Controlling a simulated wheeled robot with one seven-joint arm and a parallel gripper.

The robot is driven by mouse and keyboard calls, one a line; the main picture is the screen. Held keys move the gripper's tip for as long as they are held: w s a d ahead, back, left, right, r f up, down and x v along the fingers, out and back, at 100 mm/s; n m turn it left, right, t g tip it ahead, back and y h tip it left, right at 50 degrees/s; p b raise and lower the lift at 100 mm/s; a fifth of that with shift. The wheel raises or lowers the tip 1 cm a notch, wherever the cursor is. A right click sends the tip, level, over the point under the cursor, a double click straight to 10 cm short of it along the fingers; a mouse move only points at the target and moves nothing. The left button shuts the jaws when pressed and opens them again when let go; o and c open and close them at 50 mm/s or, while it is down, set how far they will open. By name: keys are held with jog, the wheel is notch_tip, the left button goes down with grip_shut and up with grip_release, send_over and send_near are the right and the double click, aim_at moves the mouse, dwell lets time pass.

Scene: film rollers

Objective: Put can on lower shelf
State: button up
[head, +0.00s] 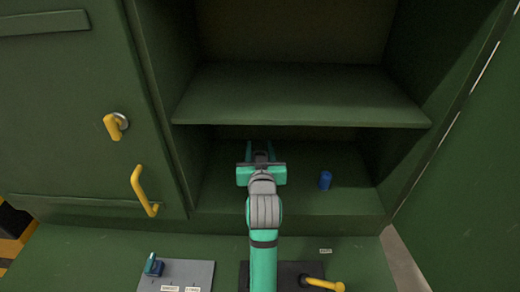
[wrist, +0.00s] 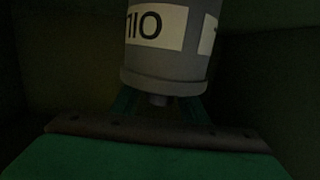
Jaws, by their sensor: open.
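A small blue can-like cylinder (head: 325,181) stands upright on the lower shelf (head: 300,202), in the right half of the cabinet's lower compartment. My gripper (head: 260,151) reaches into that compartment, left of the blue cylinder and apart from it. In the wrist view, a grey cylinder (wrist: 175,64) with a white label and black print is just beyond my open gripper (wrist: 159,105). Its lower end, with a small stub, is close to the fingers; I cannot tell whether they touch. This grey cylinder cannot be made out in the head view.
The upper shelf (head: 300,97) runs above my gripper and looks empty. An open door (head: 475,160) is on the right. A closed door with yellow handles (head: 145,190) is on the left. A grey panel (head: 175,275) and a yellow lever (head: 325,284) lie in front.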

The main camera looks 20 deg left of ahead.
jog(key=v, duration=1.2)
jog(key=shift+f, duration=0.1)
